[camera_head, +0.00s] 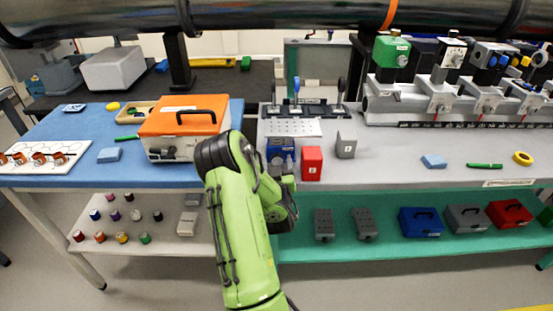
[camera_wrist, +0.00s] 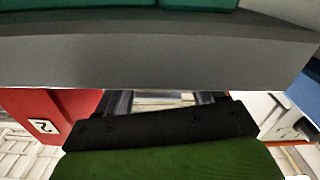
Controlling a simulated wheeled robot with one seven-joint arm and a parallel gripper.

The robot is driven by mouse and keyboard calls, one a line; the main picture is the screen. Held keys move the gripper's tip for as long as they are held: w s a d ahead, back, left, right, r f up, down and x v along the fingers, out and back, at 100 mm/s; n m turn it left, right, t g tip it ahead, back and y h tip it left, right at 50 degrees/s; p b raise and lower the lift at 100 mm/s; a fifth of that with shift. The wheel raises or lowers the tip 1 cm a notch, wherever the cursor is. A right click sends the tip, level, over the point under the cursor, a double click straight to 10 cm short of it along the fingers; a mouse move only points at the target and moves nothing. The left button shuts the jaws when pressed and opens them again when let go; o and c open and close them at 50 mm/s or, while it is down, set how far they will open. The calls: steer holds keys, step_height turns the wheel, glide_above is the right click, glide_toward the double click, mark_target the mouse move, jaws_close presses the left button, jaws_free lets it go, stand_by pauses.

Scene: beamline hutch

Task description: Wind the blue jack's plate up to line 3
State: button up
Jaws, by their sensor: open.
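The blue jack (camera_head: 281,147) stands near the front edge of the grey bench, left of a red block. Its perforated light plate (camera_head: 292,127) shows above and behind it. Its line marks are too small to read, and my arm hides part of its lower front. My gripper (camera_wrist: 164,98) is open in the wrist view, its dark fingers spread apart with nothing clearly held between them. In the head view my arm hides the fingers. A blue patch (camera_wrist: 306,92) at the wrist view's right edge may be the jack; I cannot tell.
The red block (camera_head: 312,163), also in the wrist view (camera_wrist: 52,108), and a grey block (camera_head: 346,145) stand right of the jack. An orange-lidded box (camera_head: 184,121) stands left. A green shelf (camera_head: 385,252) lies below.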

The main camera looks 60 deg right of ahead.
steer(key=c, duration=1.1)
steer(key=shift+o, duration=0.2)
steer(key=shift+m, duration=1.6)
steer(key=o, duration=1.1)
steer(key=shift+c, duration=0.2)
steer(key=shift+f, duration=0.1)
